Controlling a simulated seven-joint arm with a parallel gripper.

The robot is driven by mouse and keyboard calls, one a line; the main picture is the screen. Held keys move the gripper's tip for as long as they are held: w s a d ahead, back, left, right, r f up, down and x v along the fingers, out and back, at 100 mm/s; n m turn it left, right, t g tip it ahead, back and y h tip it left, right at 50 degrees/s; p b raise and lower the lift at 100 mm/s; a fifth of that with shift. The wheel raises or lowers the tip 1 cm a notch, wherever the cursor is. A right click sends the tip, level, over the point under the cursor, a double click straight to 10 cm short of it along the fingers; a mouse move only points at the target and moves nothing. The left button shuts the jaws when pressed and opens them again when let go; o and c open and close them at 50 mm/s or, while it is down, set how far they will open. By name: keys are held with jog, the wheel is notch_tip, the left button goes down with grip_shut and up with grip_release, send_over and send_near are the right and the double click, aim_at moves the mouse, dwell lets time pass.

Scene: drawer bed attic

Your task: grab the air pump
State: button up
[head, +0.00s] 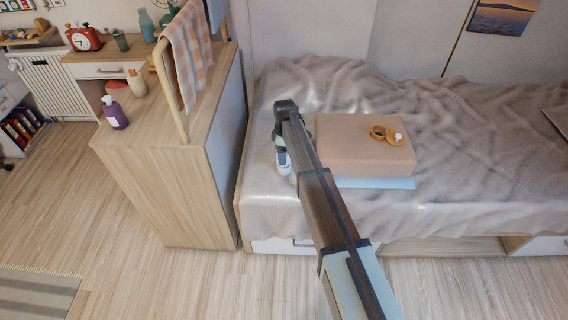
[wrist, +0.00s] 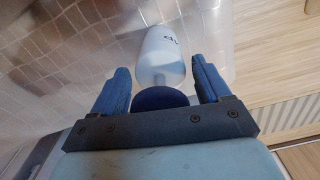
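The air pump appears as a white rounded body with a dark blue end and small dark print in the wrist view (wrist: 158,52). In the head view, a white and dark piece of it (head: 284,165) shows on the bed, left of the pink-beige block, partly hidden by my arm. My gripper (wrist: 160,72) is open, with one blue finger on each side of the pump and visible gaps between. The head view shows my gripper (head: 282,140) over the bed's left end, mostly covered by my own wrist. I cannot tell whether the fingers are level with the pump.
The bed (head: 460,190) has a rumpled grey-beige cover. A pink-beige block (head: 350,158) lies close to the right of the pump, with small round wooden items (head: 385,134) on top and a pale blue flat thing (head: 375,184) under it. A wooden cabinet (head: 160,170) stands left of the bed.

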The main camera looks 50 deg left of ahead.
jog(key=c, duration=1.3)
jog(key=shift+o, duration=0.2)
